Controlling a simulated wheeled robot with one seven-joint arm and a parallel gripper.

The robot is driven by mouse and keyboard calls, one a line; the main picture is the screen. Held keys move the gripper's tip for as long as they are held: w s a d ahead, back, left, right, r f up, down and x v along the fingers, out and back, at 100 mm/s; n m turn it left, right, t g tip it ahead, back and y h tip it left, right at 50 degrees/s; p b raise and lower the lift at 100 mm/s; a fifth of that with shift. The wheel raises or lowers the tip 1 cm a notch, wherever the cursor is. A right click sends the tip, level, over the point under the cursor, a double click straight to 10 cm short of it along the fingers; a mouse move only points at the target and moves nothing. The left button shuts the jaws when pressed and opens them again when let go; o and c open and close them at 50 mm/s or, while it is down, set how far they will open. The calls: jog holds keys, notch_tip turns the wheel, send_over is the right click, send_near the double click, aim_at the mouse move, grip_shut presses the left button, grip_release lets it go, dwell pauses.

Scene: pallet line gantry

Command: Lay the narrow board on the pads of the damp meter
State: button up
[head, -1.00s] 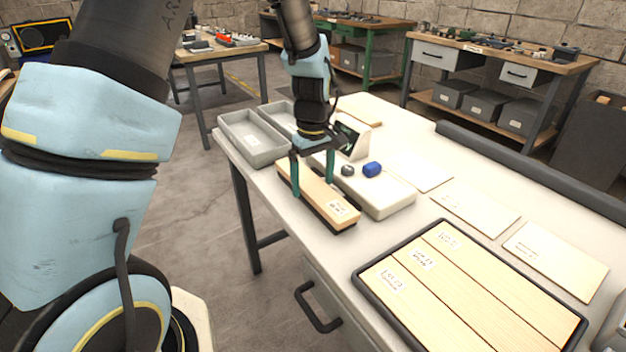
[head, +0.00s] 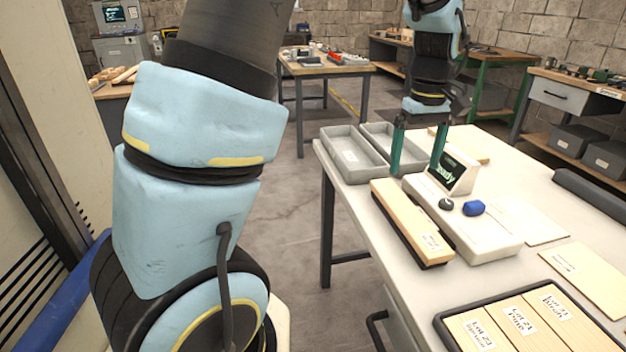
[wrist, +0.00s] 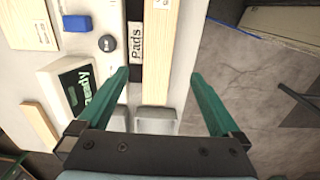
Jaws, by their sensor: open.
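The narrow board (head: 405,215) is pale wood with a white label at its near end. It lies lengthwise on the dark pad strip (head: 440,265) along the left side of the white damp meter (head: 480,236). In the wrist view the board (wrist: 172,45) runs beside a dark strip marked "Pads" (wrist: 136,38), which it leaves partly uncovered. The meter's screen (wrist: 76,87) reads "Ready". My gripper (head: 417,170) is open and empty above the board's far end. Its fingers stand apart on either side of the board in the wrist view (wrist: 161,75).
Two grey bins (head: 350,158) stand at the table's far left corner. A blue block (head: 474,208) and a dark knob (head: 446,204) sit on the meter. A black-rimmed tray (head: 440,318) of labelled boards is in front. Flat pale boards (head: 588,275) lie to the right.

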jog(key=s+a+f+m, duration=0.1)
jog(key=s+a+f, duration=0.1)
jog(key=a, duration=1.3)
jog(key=s+a+f+m+t, duration=0.1)
jog(key=s+a+f+m, duration=0.1)
jog(key=a, duration=1.2)
jog(key=shift+a+t, duration=0.3)
jog(key=shift+a, duration=0.1)
